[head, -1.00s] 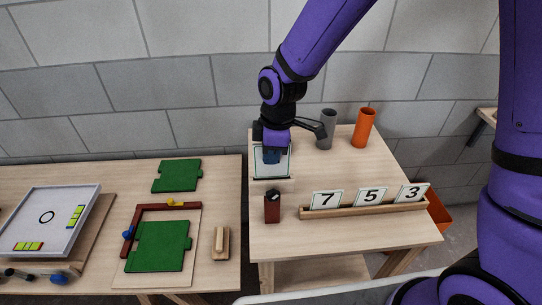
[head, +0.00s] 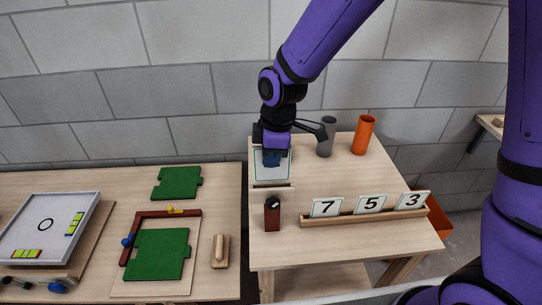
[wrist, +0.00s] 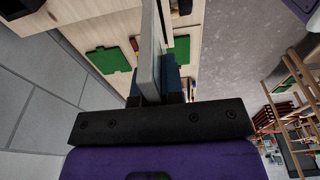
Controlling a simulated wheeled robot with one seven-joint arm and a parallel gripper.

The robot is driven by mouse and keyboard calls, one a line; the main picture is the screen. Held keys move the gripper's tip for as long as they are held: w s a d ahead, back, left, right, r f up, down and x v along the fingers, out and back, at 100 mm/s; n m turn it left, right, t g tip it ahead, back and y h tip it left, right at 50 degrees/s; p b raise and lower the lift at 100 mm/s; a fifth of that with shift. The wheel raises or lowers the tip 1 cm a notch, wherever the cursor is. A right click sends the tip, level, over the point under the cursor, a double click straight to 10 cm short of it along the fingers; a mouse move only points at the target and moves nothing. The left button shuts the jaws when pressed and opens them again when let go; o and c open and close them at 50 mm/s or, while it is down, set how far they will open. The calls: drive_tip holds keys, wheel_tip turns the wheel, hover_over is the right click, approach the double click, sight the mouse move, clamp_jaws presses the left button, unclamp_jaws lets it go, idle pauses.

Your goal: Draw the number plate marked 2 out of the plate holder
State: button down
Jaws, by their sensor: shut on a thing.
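My gripper (head: 271,158) has blue fingertips and is shut on a white, green-bordered number plate (head: 286,172) on the left of the right-hand table. The fingers cover the middle of the plate, so I cannot read its number. The plate stands upright, and its lower edge shows just above the narrow plate holder (head: 273,186). I cannot tell whether the edge is fully clear of the slot. In the wrist view the plate (wrist: 149,55) shows edge-on as a grey slab between the fingers (wrist: 155,85).
A wooden rail (head: 365,217) holds plates 7 (head: 326,207), 5 (head: 371,203) and 3 (head: 412,200). A dark red block (head: 272,217) stands in front of the holder. Grey (head: 327,137) and orange (head: 363,135) tubes stand behind. The table's middle is clear.

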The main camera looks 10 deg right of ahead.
drive_tip(key=shift+r, duration=0.1)
drive_tip(key=shift+r, duration=1.4)
